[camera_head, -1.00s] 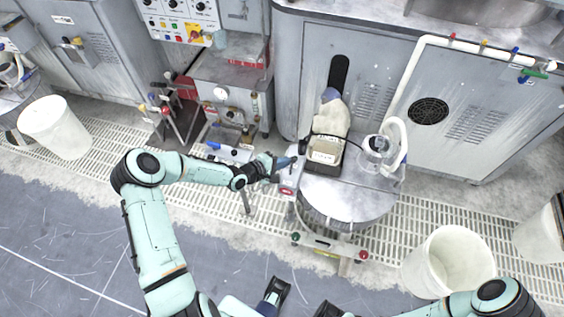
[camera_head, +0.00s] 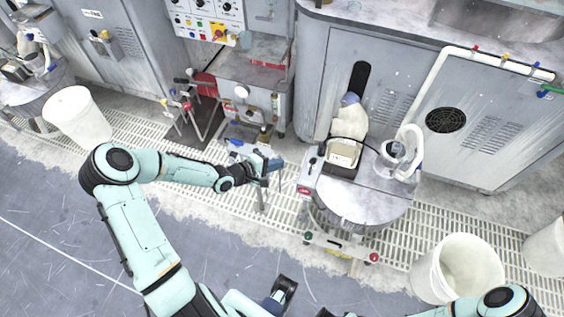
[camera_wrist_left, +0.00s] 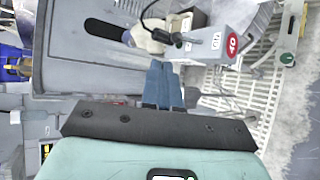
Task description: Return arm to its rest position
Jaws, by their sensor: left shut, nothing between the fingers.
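My left gripper (camera_head: 274,164) is in the middle of the head view, at the end of my outstretched left arm. It is left of the round polishing platen (camera_head: 390,205) and apart from it. In the left wrist view its two blue fingers (camera_wrist_left: 164,72) lie side by side, shut, with nothing between them. Beyond the fingertips is the small grey control box (camera_wrist_left: 215,42) with a red mark, which also shows in the head view (camera_head: 308,172) at the platen's left edge. Part of my right arm shows at the bottom right of the head view; its gripper cannot be made out.
White buckets stand at the right (camera_head: 458,268) and left (camera_head: 77,117). The floor in front is clear.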

